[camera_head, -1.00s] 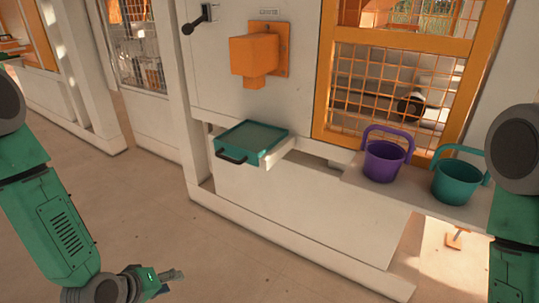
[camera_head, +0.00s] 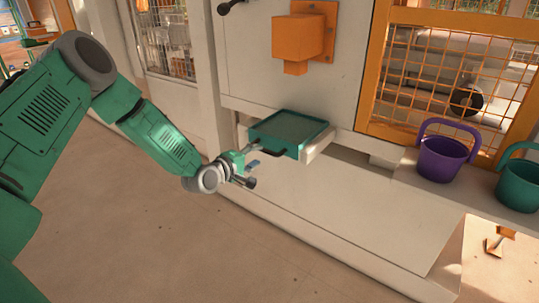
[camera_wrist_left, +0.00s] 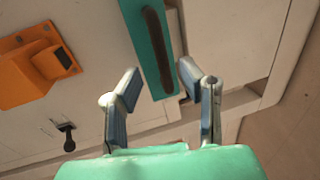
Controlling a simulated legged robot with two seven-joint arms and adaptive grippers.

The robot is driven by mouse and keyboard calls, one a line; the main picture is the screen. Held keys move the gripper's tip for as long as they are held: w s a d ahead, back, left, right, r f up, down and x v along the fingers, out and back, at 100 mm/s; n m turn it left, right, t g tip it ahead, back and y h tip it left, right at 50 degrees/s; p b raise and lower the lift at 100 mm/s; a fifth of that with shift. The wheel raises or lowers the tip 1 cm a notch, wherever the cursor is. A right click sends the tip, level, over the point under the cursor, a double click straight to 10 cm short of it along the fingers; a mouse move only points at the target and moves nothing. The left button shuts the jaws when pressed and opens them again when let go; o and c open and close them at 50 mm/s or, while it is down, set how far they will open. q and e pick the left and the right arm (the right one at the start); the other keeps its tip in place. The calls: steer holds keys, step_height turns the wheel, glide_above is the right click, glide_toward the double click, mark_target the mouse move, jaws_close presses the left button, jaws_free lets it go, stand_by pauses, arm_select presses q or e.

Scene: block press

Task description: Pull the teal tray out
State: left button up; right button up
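The teal tray (camera_head: 288,131) sits in a white slot at the machine's front, with a dark handle (camera_head: 268,154) on its near side. In the left wrist view the tray's teal front (camera_wrist_left: 143,48) and dark handle (camera_wrist_left: 157,50) lie just beyond the fingertips. My left gripper (camera_head: 256,170) is beside the handle's left end, a little in front of the tray. In the left wrist view my left gripper (camera_wrist_left: 160,80) is open, with its two fingers apart and nothing between them. My right gripper is not in view.
An orange box (camera_head: 298,36) is fixed to the wall above the tray. A purple bucket (camera_head: 443,157) and a teal bucket (camera_head: 518,185) stand on a ledge to the right. A black lever (camera_head: 230,7) sticks out at upper left. The floor in front is clear.

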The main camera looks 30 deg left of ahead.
mark_target(264, 151)
arm_select(q)
steer(key=w, duration=0.1)
steer(key=w+f+b, duration=0.1)
steer(key=w, duration=0.1)
steer(key=w+a+f, duration=0.1)
steer(key=w, duration=0.1)
steer(key=shift+w, duration=0.2)
steer(key=shift+w+d+r, duration=0.15)
steer(key=shift+w+d, duration=0.15)
steer(key=shift+w+d+r, duration=0.15)
steer(key=shift+d+r, duration=0.05)
steer(key=shift+d, duration=0.3)
steer(key=shift+a+f, duration=0.1)
steer(key=shift+a, duration=0.15)
steer(key=c, duration=0.6)
steer(key=shift+a+f, duration=0.1)
steer(key=shift+a, duration=0.2)
jaws_close()
